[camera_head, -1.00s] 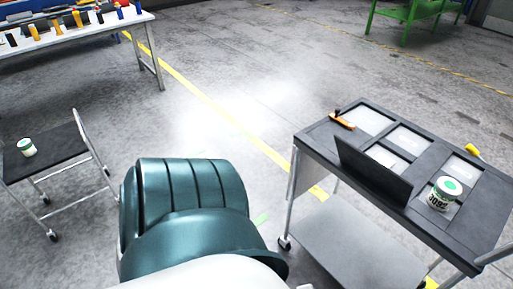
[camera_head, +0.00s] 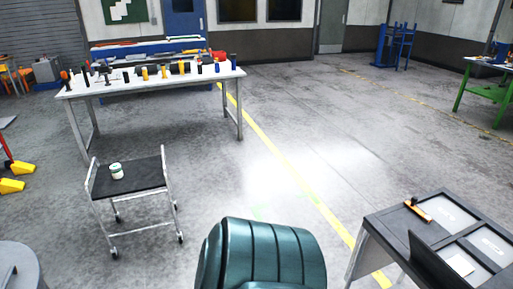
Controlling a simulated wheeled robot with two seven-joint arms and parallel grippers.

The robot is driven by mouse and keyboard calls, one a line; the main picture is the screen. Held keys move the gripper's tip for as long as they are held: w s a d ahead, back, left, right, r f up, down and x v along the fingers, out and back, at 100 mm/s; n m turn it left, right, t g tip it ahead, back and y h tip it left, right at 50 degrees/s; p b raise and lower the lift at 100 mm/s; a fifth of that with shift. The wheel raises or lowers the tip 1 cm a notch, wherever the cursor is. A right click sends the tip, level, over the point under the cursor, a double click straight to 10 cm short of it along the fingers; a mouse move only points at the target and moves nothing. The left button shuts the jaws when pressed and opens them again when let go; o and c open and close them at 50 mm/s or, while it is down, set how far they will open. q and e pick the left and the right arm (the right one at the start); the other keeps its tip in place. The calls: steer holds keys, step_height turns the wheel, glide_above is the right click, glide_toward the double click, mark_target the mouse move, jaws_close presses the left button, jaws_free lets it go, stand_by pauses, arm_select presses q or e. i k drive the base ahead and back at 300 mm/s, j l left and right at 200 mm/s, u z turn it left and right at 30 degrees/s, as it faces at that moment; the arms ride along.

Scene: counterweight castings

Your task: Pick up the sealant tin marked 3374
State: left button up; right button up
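A small white tin with a green band and a pale lid (camera_head: 116,171) stands upright on the dark top of a low cart (camera_head: 143,178) at the left of the head view. Its marking is too small to read. No other tin shows clearly in this view. Neither of my grippers is in view.
A grey cart with a divided top (camera_head: 383,228) stands at the lower right, with an orange-handled tool (camera_head: 418,211) on it. A long white table (camera_head: 152,84) with several tools stands behind the low cart. The floor between the carts is open, crossed by a yellow line (camera_head: 290,170).

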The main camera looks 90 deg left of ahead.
mark_target(116, 169)
steer(key=i+j, duration=0.35)
steer(key=j+u, duration=0.15)
steer(key=u, duration=3.9)
